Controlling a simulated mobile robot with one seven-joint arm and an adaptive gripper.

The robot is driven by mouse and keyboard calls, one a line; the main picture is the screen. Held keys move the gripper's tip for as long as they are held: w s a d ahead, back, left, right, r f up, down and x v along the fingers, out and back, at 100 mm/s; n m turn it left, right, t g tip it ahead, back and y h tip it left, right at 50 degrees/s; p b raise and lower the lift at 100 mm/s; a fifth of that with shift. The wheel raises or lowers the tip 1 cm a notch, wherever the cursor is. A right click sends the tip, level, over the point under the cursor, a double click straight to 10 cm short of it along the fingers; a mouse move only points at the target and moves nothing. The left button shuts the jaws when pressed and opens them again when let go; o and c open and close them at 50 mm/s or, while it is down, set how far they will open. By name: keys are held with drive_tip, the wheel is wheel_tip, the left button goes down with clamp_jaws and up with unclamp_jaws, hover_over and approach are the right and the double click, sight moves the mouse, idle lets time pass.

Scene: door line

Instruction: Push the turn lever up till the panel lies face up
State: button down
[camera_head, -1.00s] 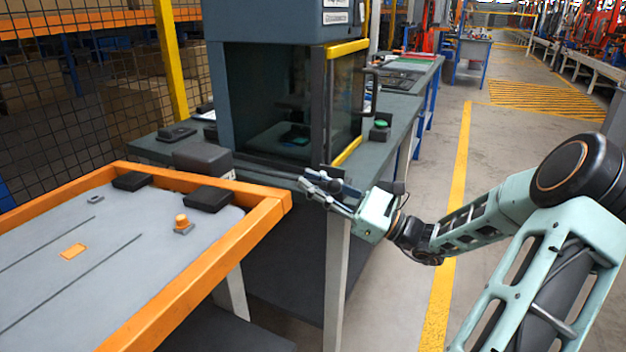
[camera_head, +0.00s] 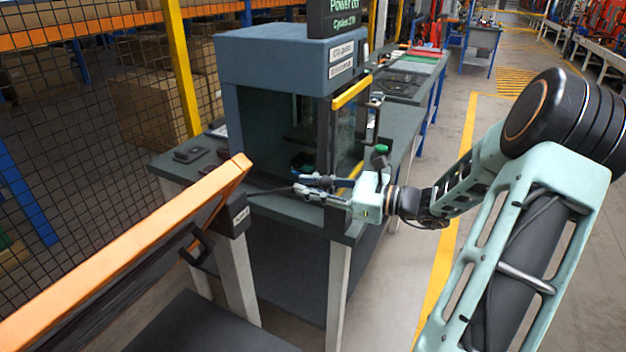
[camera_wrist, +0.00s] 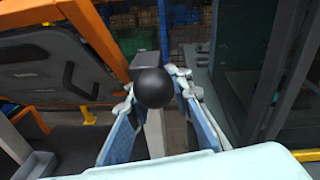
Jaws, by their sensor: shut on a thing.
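The panel in its orange frame (camera_head: 130,250) stands steeply tilted at the left of the head view, seen nearly edge-on; its broad faces are mostly hidden there. In the wrist view a dark grey side of the panel (camera_wrist: 45,65) shows at the left, beside an orange frame bar (camera_wrist: 95,35). The turn lever (camera_head: 268,191) is a thin dark rod running from a dark pivot block (camera_head: 232,216) to my gripper (camera_head: 303,187). Its black ball knob (camera_wrist: 154,88) sits between my fingers in the wrist view. My gripper is shut on it.
A blue-grey machine cabinet (camera_head: 270,52) with a yellow-edged door (camera_head: 352,92) stands just behind my gripper on a dark bench (camera_head: 345,232). A green button (camera_head: 381,150) is close to my wrist. Mesh fencing is behind; the floor at right is clear.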

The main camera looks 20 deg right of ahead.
drive_tip(key=w+a+r+g+h+p, duration=0.45)
drive_tip(key=w+r+p, duration=0.25)
drive_tip(key=r+p, duration=0.6)
drive_tip(key=w+a+r+g+h+p, duration=0.1)
drive_tip(key=w+a+g+h+p, duration=0.2)
drive_tip(key=w+a, duration=0.6)
drive_tip(key=shift+w+a+r+m+g+h+p, duration=0.35)
drive_tip(key=shift+w+g+p, duration=0.15)
drive_tip(key=shift+w+g, duration=0.65)
drive_tip(key=shift+a+r, duration=0.1)
drive_tip(key=shift+r, duration=0.05)
drive_tip(key=c, duration=2.1)
unclamp_jaws()
drive_tip(key=shift+o, duration=0.6)
drive_tip(key=shift+w+a+f, duration=0.1)
drive_tip(key=shift+a+f, duration=0.05)
drive_tip(key=shift+f, duration=0.1)
drive_tip(key=v, duration=1.2)
